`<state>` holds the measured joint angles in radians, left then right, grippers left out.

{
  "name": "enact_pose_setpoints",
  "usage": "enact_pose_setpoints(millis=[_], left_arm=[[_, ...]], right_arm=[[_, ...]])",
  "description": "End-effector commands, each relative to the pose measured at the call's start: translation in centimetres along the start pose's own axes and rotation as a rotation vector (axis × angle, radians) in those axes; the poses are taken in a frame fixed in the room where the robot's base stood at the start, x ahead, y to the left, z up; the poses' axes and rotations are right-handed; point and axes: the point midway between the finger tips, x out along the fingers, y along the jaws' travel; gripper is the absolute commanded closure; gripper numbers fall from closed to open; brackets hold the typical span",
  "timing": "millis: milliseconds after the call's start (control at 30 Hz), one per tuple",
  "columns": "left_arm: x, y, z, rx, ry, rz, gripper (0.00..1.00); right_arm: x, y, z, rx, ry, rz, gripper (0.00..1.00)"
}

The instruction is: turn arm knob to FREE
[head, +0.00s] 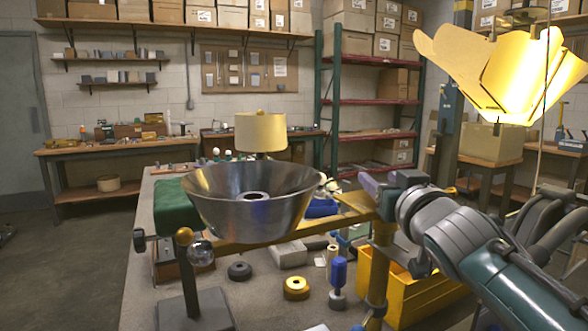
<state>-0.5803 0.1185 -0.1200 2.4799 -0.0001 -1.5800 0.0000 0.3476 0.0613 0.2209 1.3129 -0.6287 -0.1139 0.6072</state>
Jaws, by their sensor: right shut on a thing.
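A brass-coloured lamp arm (285,232) runs from the left up to the top of a brass post (379,262). My right gripper (372,187) comes in from the right and is shut at the joint where the arm meets the post. The arm knob there is hidden by the fingers, and no FREE marking can be read. A wide metal shade (250,205) is in front of the lamp arm's middle. My left gripper is not in view.
A yellow bin (428,295) stands just right of the post, under my right arm. A glass bulb (201,251), a yellow ring (296,288) and a blue-handled tool (338,280) are on or above the bench. A lit petal-like shade (500,70) hangs upper right.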

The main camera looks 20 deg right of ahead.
Motion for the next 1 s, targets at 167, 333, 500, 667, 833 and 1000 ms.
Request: enact_pose_setpoints(millis=[167, 333, 500, 667, 833, 1000], left_arm=[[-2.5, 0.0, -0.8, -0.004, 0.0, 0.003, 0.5], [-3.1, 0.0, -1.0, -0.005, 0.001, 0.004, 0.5], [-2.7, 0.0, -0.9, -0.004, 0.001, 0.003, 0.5], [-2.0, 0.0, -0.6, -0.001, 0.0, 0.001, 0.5], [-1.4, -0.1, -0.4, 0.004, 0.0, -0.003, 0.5], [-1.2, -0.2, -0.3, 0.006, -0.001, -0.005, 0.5]], right_arm=[[0.0, 0.0, -0.5, -0.011, -0.006, -0.124, 1.0], [-0.1, -0.3, -0.1, -0.012, -0.005, -0.26, 1.0], [-0.1, -0.7, 0.1, -0.008, -0.003, -0.384, 1.0], [-0.2, -1.0, 0.2, -0.006, -0.001, -0.478, 1.0], [-0.3, -1.2, 0.1, -0.002, 0.0, -0.543, 1.0], [-0.4, -1.3, 0.1, 0.0, -0.001, -0.576, 1.0]])
